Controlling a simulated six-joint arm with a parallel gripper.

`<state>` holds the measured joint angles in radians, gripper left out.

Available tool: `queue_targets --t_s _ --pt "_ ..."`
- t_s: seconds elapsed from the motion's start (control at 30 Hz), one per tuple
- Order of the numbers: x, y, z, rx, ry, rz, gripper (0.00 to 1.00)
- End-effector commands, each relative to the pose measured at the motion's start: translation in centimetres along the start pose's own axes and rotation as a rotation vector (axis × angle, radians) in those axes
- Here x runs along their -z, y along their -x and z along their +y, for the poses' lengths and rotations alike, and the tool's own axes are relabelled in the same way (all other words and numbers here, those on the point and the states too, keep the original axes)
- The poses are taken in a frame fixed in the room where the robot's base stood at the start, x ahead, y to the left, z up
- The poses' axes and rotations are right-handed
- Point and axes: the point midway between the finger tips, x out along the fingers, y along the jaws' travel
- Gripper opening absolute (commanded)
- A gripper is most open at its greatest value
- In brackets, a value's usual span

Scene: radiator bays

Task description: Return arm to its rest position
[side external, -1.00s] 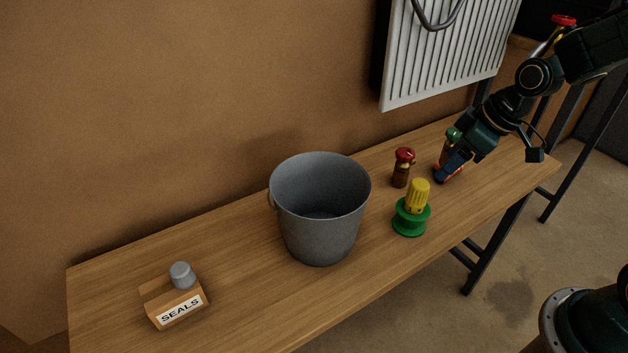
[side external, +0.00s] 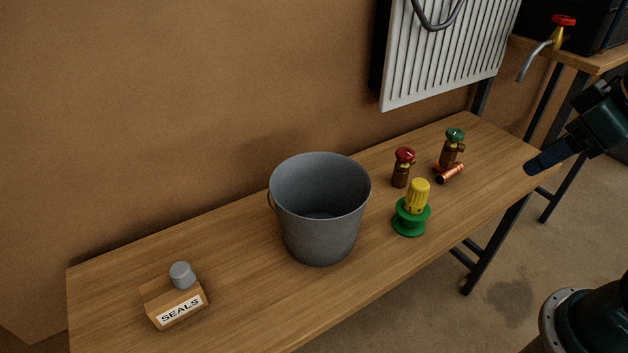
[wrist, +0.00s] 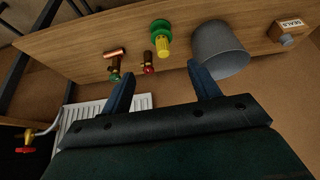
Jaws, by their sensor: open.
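My gripper (side external: 536,164) is at the right of the side view, above the right end of the bench and clear of everything on it. In the wrist view my gripper (wrist: 162,82) shows two blue fingers spread apart with nothing between them. My arm reaches in from the right edge of the side view.
On the bench (side external: 105,285) stand a grey bucket (side external: 318,240), a red-capped valve (side external: 401,170), a green-capped valve (side external: 452,148), a copper pipe piece (side external: 450,174), a yellow-and-green item (side external: 411,215) and a SEALS block (side external: 178,311). A white radiator (side external: 440,60) hangs behind. A red-handled tap (side external: 556,37) is far right.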

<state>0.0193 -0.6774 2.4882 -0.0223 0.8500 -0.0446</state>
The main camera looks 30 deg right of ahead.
Motion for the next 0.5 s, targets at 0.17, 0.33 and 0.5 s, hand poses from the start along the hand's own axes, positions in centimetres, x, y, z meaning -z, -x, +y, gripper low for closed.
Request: queue_targets --t_s 0.17,0.33,0.5 --pt "-1.19 1.04 -0.03 -0.005 -0.037 0.01 0.61" --pt "-1.41 1.19 -0.02 -0.006 -0.046 0.01 0.61" --pt "-1.38 1.17 -0.02 -0.006 -0.045 0.01 0.61"
